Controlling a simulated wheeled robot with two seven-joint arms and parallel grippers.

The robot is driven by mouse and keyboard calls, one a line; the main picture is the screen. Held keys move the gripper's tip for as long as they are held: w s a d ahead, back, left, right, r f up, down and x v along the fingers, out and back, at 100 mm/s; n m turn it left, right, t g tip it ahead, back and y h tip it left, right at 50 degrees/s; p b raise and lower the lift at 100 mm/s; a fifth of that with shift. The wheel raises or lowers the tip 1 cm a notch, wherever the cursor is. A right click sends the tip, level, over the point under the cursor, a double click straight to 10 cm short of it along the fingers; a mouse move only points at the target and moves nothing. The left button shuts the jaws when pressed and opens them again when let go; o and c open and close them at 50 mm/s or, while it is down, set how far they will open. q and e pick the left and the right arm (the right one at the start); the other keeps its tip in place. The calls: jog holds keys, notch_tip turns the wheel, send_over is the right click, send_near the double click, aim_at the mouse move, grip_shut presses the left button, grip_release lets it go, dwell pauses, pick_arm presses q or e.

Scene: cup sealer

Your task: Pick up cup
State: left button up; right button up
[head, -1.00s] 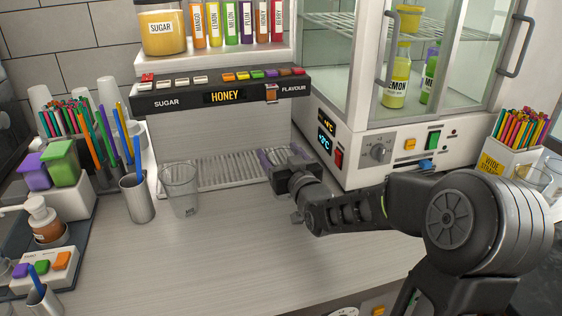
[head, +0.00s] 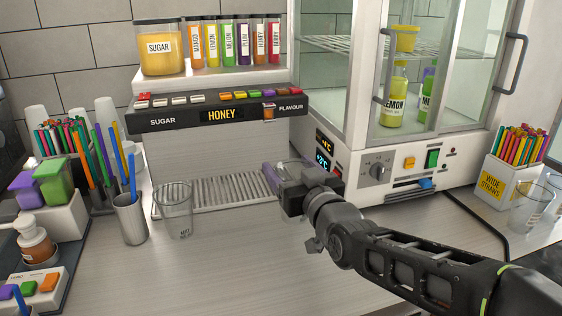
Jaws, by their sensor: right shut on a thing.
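My right gripper (head: 278,172) reaches in from the right, at the right end of the dispenser's drip tray. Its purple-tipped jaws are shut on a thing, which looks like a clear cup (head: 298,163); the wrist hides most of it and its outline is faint. Another clear cup (head: 174,212) stands upright and empty on the counter, left of the drip tray and well apart from my right gripper. My left gripper is not in view.
The dispenser (head: 210,115) reads HONEY, above its slotted drip tray (head: 228,190). A white fridge (head: 350,170) stands close on the right. A metal straw holder (head: 130,220) is beside the left cup. Clear cups (head: 530,210) stand far right. The front counter is clear.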

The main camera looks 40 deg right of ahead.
jog(key=b+v, duration=0.4)
jog(key=v, duration=0.6)
jog(key=shift+a, duration=0.4)
jog(key=shift+r, duration=0.1)
